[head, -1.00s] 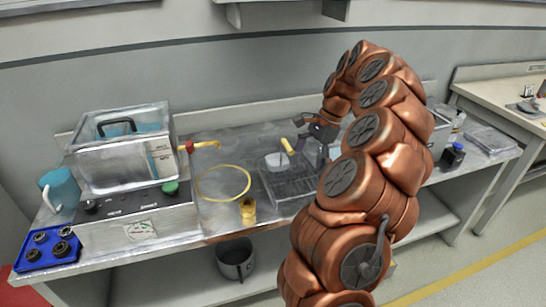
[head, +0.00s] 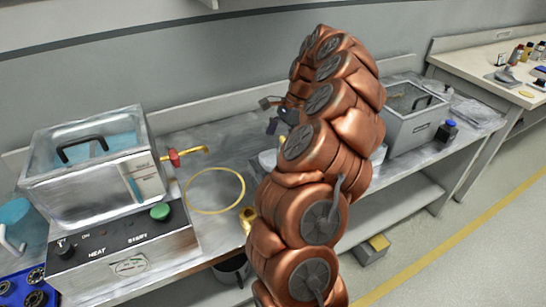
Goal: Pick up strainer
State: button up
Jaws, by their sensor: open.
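My copper-coloured arm stands in the middle of the head view and covers much of the bench behind it. My gripper (head: 278,112) shows only in part, dark and angled, left of the arm's upper bend. It is open, and I see nothing between its fingers. The strainer, which I take to be the pale bowl with the yellow handle seen earlier in the wire rack, is hidden behind my arm. A small pale edge shows left of the arm, but I cannot tell whether it is the strainer.
A heated bath (head: 95,165) with a green knob and red-handled tap stands left on the metal bench. A yellow ring (head: 243,190) lies beside it. A brass fitting (head: 247,218) is near the front edge.

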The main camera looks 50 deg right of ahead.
aim_at(271, 163)
jog(key=shift+d+p+x, duration=0.2)
jog(key=shift+p+x, duration=0.05)
jog(key=shift+x, duration=1.15)
jog(key=shift+d+p+x, duration=0.2)
jog(key=shift+x, duration=1.2)
jog(key=shift+f, duration=0.15)
jog(key=c, duration=1.3)
